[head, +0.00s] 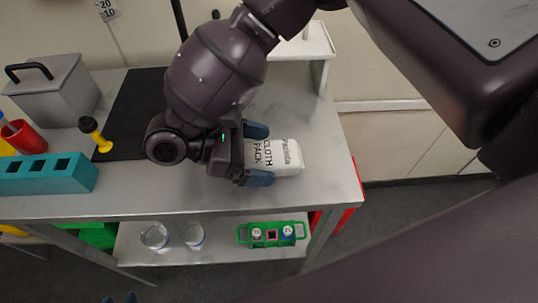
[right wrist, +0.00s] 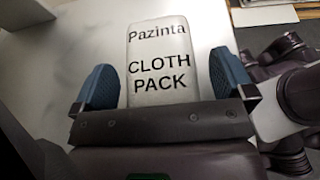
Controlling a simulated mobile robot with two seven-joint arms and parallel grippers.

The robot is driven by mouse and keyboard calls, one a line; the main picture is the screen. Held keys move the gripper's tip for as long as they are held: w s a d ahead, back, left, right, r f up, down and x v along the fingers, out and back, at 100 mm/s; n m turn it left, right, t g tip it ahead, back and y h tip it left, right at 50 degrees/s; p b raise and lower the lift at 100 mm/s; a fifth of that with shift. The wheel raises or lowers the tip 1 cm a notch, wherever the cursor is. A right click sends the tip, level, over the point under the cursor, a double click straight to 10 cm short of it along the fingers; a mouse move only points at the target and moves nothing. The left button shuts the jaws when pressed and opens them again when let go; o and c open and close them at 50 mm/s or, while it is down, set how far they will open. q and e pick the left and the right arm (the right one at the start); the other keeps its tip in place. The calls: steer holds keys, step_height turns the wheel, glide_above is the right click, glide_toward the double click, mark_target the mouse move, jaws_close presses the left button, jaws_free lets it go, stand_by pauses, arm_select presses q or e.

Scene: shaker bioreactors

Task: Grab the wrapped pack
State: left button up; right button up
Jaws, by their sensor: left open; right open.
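The wrapped pack (head: 287,157) is a white block printed "Pazinta CLOTH PACK", lying on the grey metal table near its right end. In the right wrist view the pack (right wrist: 157,58) points away from my right gripper (right wrist: 163,66). My right gripper (head: 266,154) is open, with its blue fingers on either side of the pack's near part. Gaps show between the pack and both fingers in the right wrist view. My left gripper (head: 121,298) shows only as dark blue fingertips at the bottom edge of the head view, away from the pack.
A teal rack (head: 45,174), red cup (head: 24,137), grey lidded box (head: 58,88) and yellow-black tool (head: 95,133) stand on the left, beside a black mat (head: 131,108). A white stand (head: 304,45) is behind. The lower shelf holds two glass vessels and a green rack (head: 262,234).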

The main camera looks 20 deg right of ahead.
steer(key=c, duration=1)
steer(key=shift+o, duration=0.2)
